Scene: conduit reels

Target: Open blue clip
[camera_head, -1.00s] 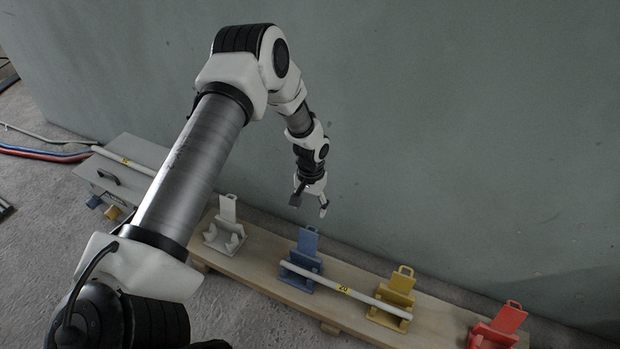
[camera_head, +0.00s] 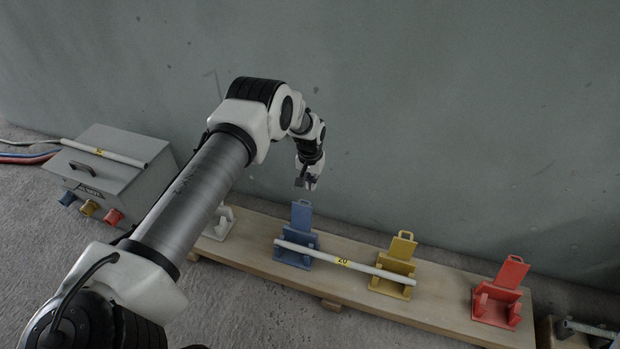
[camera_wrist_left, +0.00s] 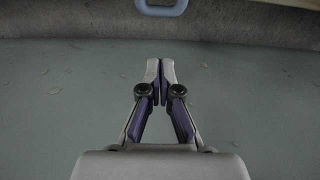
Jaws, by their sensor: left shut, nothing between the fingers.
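The blue clip (camera_head: 293,258) stands on a wooden plank, with its flap (camera_head: 301,215) raised upright at the back. A white pipe (camera_head: 328,259) lies across the blue clip and the yellow clip (camera_head: 392,281). My left gripper (camera_head: 308,187) is above and just behind the blue clip's flap, apart from it. In the left wrist view its fingers (camera_wrist_left: 160,68) are closed together with nothing between them. A blue loop handle (camera_wrist_left: 162,9) shows at the top edge of that view, beyond the fingertips. My right gripper is out of view.
The plank (camera_head: 440,312) also carries a red clip (camera_head: 497,304) and a white clip (camera_head: 219,226) partly hidden by my arm. A grey box (camera_head: 118,182) with a pipe on top stands at the left. A grey wall (camera_head: 450,120) rises behind the plank.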

